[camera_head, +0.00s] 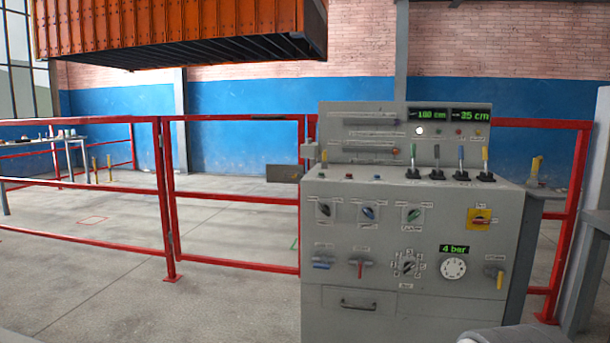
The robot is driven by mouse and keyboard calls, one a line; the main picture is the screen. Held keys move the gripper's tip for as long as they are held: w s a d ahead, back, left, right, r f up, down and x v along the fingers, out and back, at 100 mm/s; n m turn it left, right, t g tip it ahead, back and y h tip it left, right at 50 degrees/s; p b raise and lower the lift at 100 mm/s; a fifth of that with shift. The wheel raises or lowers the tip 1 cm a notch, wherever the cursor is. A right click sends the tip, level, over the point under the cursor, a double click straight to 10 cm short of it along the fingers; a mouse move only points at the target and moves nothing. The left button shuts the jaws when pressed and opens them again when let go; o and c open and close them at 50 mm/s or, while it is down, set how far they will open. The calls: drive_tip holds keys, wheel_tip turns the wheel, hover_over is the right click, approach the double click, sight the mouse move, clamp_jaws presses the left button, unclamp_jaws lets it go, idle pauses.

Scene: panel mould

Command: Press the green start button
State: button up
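The grey control panel (335,285) stands at the right of the view, facing me. I cannot pick out the green start button for certain. A small row of lamps or buttons sits under the displays, with one glowing white (420,130). A grey rounded part at the bottom right edge looks like part of my arm. My gripper's fingers do not show.
Upright levers with coloured handles, one yellow (485,158), stand on the ledge. Selector knobs, a yellow-and-red switch (479,218) and a white dial (453,268) are on the front. Red railings (165,200) run behind. A large orange mould (170,30) hangs overhead.

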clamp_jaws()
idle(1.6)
